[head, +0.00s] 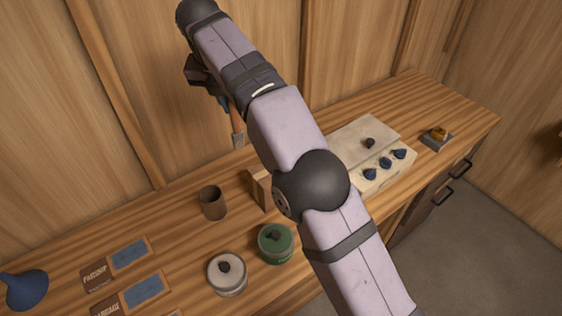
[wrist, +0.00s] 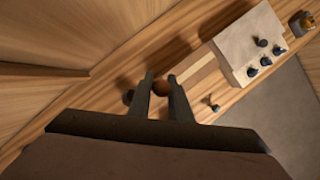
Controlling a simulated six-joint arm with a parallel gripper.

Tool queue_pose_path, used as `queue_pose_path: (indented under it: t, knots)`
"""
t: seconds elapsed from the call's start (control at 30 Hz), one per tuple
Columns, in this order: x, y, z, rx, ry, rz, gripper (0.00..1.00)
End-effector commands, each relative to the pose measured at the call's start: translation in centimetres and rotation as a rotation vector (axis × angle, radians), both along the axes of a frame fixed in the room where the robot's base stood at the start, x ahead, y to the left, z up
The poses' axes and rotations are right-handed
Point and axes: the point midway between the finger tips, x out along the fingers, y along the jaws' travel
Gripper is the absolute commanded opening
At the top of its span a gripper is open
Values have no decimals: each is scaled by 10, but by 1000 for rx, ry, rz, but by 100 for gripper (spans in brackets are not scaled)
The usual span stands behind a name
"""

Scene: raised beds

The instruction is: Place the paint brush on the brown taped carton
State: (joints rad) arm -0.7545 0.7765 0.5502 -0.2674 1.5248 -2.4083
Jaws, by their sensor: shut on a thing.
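The paint brush (head: 236,119) hangs from my gripper (head: 222,97), its orange-brown handle up and its grey end down, in front of the back wall. In the wrist view, my gripper (wrist: 161,86) is shut on the brush, whose brown handle (wrist: 161,88) shows between the two dark fingers. The brown taped carton (wrist: 195,74), with a pale strip along it, lies to the right of the fingers in the wrist view. In the head view my arm hides most of the carton (head: 258,188); only its left end shows. The brush is apart from it.
A cream box with dark knobs (head: 352,135) stands right of the carton. A brown cup (head: 211,203), green tin (head: 276,244) and white tin (head: 227,275) stand to the left and front. Seed packets (head: 97,276) and a blue funnel (head: 25,289) are at left.

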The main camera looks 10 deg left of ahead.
Motion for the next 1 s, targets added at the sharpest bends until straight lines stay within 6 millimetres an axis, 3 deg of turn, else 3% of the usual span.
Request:
queue_pose_path:
  t: [0.2,0.33,0.43,0.57,0.87,1.0]
  knots:
    - [30,-69,24,0,-1,-126,0]
    - [39,-112,35,0,0,-195,0]
    - [40,-130,36,-1,1,-209,0]
    - [35,-138,32,-2,2,-190,0]
    - [27,-133,10,-2,2,-81,0]
    - [30,-130,10,-1,0,-16,0]
